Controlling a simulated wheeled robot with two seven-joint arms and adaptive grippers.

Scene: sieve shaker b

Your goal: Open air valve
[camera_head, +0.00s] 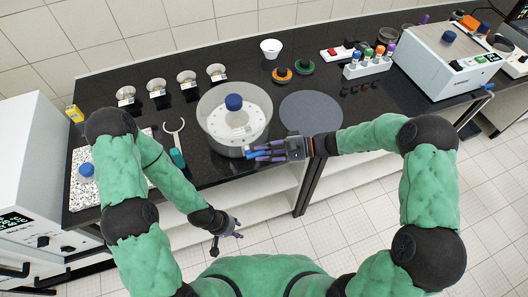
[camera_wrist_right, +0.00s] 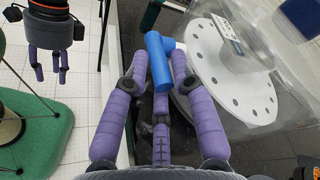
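A clear round vessel (camera_head: 236,112) with a dark blue knob stands on the black bench. A blue T-shaped valve handle (camera_wrist_right: 158,62) projects from its side; it also shows in the head view (camera_head: 257,154). My right gripper (camera_head: 258,152) is at this handle. In the right wrist view its purple fingers (camera_wrist_right: 156,70) are spread on both sides of the handle. Contact with the right finger cannot be told. My left gripper (camera_head: 237,229) is empty, below the bench's front edge. Its spread fingers also show in the right wrist view (camera_wrist_right: 49,65).
A green-handled tool (camera_head: 177,157) lies left of the vessel. A grey round mat (camera_head: 311,113) lies to its right. Several small cups, a white bowl (camera_head: 271,48), a vial rack (camera_head: 368,66) and a white machine (camera_head: 442,60) stand farther back. Floor is clear in front.

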